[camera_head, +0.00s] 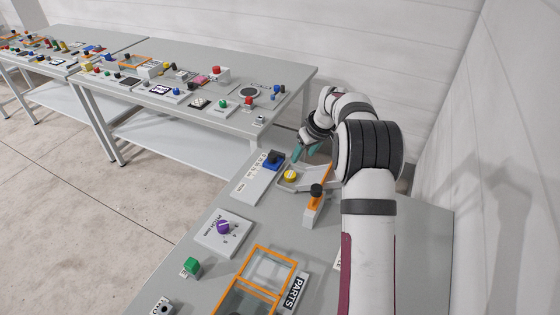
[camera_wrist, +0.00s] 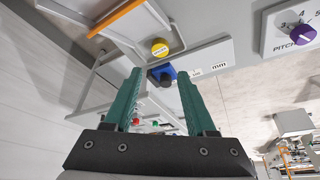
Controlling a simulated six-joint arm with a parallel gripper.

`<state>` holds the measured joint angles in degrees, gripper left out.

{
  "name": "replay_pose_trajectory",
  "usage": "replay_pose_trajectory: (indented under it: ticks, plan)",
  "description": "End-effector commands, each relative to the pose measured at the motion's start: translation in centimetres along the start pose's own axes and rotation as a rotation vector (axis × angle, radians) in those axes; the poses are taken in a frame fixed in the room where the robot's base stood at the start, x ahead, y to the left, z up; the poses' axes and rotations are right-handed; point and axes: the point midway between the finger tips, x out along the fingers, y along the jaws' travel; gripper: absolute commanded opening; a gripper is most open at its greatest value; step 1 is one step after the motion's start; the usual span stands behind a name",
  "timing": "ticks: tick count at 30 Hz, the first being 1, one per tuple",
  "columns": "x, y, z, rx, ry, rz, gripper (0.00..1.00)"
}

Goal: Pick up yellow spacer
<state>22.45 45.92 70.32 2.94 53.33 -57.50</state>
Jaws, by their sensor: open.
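The yellow spacer (camera_head: 291,175) is a small round yellow piece. It sits at the left end of a shallow grey tray (camera_head: 312,184) on the near table. My gripper (camera_head: 308,151) has teal fingers and is just behind the spacer in the head view, partly hidden by my arm. In the wrist view my gripper (camera_wrist: 160,76) is open, with nothing between its fingers. I see a gap between the fingers and the spacer.
A blue slider with a black knob (camera_head: 273,160) stands close left of the spacer. A purple knob (camera_head: 223,227), a green block (camera_head: 192,267) and an orange-framed box (camera_head: 268,266) are nearer.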

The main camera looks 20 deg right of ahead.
Motion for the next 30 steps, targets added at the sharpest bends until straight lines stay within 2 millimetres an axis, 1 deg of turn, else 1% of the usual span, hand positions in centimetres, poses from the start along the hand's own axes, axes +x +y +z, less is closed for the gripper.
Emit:
replay_pose_trajectory:
  ticks: [1, 3, 6, 9, 13, 18, 21, 27, 28, 30]
  plan:
    - [1.4, -0.1, 0.1, 0.000, -0.005, -0.003, 0.56]
    - [3.5, -0.1, 0.2, 0.000, -0.005, -0.004, 0.56]
    - [6.4, -0.2, 0.1, 0.000, -0.005, -0.004, 0.56]
    - [8.3, -0.2, 0.1, 0.001, -0.004, -0.003, 0.56]
    - [9.9, -0.2, 0.1, 0.001, -0.004, -0.003, 0.56]
    - [13.3, -0.1, 0.1, 0.001, -0.004, -0.003, 0.56]
    - [14.4, -0.1, 0.1, 0.001, -0.002, -0.003, 0.56]
    - [14.6, -0.1, 0.1, 0.001, -0.001, -0.003, 0.56]
    - [14.5, -0.1, 0.1, 0.001, -0.002, -0.003, 0.53]
    - [14.5, -0.1, 0.1, 0.001, -0.002, -0.003, 0.40]
